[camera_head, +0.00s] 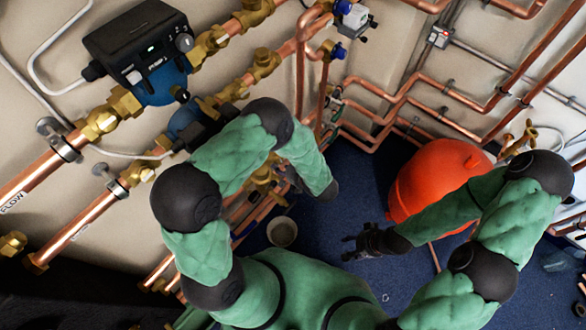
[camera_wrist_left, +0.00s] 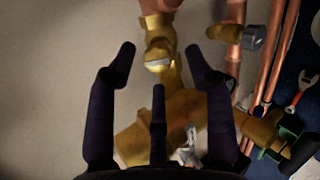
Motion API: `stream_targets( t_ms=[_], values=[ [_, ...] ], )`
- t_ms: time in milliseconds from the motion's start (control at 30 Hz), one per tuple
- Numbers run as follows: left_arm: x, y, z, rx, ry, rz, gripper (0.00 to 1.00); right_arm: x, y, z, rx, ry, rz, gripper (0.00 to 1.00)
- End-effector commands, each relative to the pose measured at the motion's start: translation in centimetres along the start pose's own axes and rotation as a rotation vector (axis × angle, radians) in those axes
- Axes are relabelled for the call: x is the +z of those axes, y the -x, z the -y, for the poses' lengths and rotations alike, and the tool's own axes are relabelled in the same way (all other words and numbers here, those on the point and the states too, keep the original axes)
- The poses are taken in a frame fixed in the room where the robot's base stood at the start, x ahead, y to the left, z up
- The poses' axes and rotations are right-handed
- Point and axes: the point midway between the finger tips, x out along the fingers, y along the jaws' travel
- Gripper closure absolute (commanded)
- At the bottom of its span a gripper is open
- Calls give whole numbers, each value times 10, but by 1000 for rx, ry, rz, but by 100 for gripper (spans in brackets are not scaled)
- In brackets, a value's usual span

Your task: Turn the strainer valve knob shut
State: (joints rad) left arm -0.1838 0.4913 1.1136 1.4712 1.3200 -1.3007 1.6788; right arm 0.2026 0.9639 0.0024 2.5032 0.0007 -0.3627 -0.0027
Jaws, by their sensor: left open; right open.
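My left gripper (camera_wrist_left: 165,60) is open in the left wrist view, its dark fingers spread over brass pipework. A brass fitting (camera_wrist_left: 157,48) with a pale end shows between the fingertips, apart from them as far as I can tell. A larger angled brass valve body (camera_wrist_left: 185,115) lies behind the fingers, with a small silver part on it. A grey round cap (camera_wrist_left: 251,38) sits on a brass stub to the right. I cannot tell which part is the strainer valve knob. My right gripper (camera_head: 364,243) is open and empty above the blue floor.
A black-and-blue pump (camera_head: 145,50) sits on the upper left copper pipes. A red-orange vessel (camera_head: 432,178) stands beside my right arm. A pale bucket (camera_head: 282,231) is on the blue floor (camera_head: 352,190). Copper pipes line the walls.

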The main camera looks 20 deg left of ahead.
Motion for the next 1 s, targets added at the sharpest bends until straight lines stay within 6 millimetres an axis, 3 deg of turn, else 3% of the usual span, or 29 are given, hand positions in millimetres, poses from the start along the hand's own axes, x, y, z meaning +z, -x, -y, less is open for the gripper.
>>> stream_targets(
  t_ms=[500,700,1000],
  values=[
    [0,89,1,0,-2,3,48,0,0,0,0,0,0,47],
    [-1,104,0,0,-1,-1,48,0,0,0,0,0,0,47],
    [-2,107,0,0,-2,-2,48,0,0,0,0,0,0,47]
  ],
)
